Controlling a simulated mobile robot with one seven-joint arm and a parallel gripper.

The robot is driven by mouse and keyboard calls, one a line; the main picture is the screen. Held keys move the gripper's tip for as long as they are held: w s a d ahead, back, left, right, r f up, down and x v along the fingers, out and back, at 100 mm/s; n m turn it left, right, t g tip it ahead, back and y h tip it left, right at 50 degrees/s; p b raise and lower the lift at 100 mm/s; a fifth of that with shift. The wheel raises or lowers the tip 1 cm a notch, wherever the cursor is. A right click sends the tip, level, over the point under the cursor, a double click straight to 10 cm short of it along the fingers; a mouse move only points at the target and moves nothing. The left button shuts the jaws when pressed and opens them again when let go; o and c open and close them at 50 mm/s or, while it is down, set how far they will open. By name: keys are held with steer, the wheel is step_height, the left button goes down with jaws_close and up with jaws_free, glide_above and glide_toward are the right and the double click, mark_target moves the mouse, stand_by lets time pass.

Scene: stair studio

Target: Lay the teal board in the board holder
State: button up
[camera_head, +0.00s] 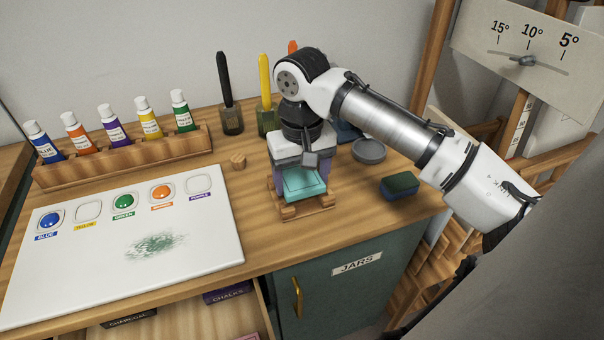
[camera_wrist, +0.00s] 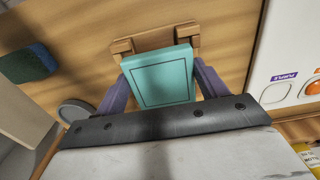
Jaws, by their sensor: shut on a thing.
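The teal board (camera_head: 304,184) is between the fingers of my gripper (camera_head: 302,186), which is shut on it. In the wrist view the teal board (camera_wrist: 163,77) shows as a flat rectangle with a dark inner outline, between the two purple fingers of my gripper (camera_wrist: 160,85). The wooden board holder (camera_head: 307,208) stands on the table directly under the board, and its two end blocks show in the wrist view (camera_wrist: 154,40). The board overlaps the holder in both views. I cannot tell whether it touches the holder. The holder's rear part is hidden by the gripper and board.
A white palette board (camera_head: 200,245) with paint wells lies at left. A wooden rack (camera_head: 125,158) of paint tubes stands behind it. A blue-green sponge (camera_head: 400,186) and a grey round dish (camera_head: 369,151) sit to the right. Jars with brushes (camera_head: 231,120) stand behind.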

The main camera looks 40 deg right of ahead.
steer(key=shift+f+b, duration=0.3)
steer(key=shift+f, duration=0.3)
steer(key=o, duration=1)
steer(key=shift+o, duration=0.2)
step_height(320, 180, up, 14)
steer(key=shift+f, duration=0.15)
stand_by(0.4)
